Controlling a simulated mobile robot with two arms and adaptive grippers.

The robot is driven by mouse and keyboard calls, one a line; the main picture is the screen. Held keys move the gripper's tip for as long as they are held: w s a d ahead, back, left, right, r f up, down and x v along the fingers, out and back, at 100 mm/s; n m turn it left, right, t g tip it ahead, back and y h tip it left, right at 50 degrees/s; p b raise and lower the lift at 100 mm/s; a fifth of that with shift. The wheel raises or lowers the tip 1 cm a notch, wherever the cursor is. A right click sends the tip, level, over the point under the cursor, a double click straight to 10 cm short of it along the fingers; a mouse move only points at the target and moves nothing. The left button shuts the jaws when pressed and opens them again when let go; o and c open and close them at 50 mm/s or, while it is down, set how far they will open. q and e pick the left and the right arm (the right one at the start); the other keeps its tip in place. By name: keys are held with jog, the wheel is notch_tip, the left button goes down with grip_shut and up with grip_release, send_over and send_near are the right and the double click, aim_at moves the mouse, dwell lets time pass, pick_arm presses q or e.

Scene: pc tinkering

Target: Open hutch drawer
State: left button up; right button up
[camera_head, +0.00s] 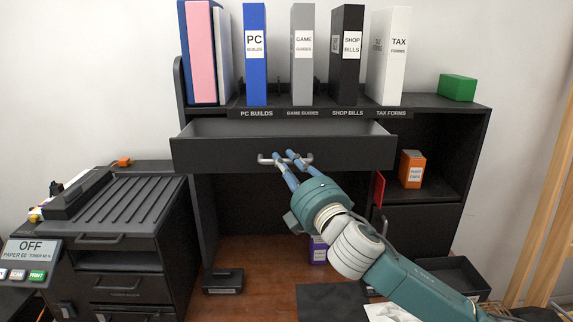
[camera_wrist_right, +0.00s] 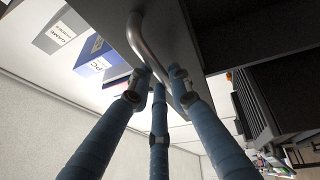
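The hutch drawer (camera_head: 355,152) is a dark grey drawer under the hutch's top shelf. It stands pulled out, with its inside showing from above. Its metal bar handle (camera_head: 308,160) is at the middle of the front. My right gripper (camera_head: 283,158) reaches up from the lower right, its blue fingers at the handle. In the right wrist view the fingers (camera_wrist_right: 157,88) close in around the curved handle (camera_wrist_right: 143,45), one on the left side and others on the right. The fingertips partly hide the bar. My left gripper is in neither view.
Several binders, among them a blue one (camera_head: 256,75), stand on the shelf above the drawer. A green box (camera_head: 457,87) is at the right end. An orange box (camera_head: 412,170) sits in the right cubby. A printer (camera_head: 120,205) stands at left.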

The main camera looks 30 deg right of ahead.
jog(key=o, duration=0.3)
jog(key=shift+s, duration=0.1)
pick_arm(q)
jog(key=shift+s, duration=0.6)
pick_arm(e)
jog(key=v, duration=0.7)
jog(key=shift+s, duration=0.25)
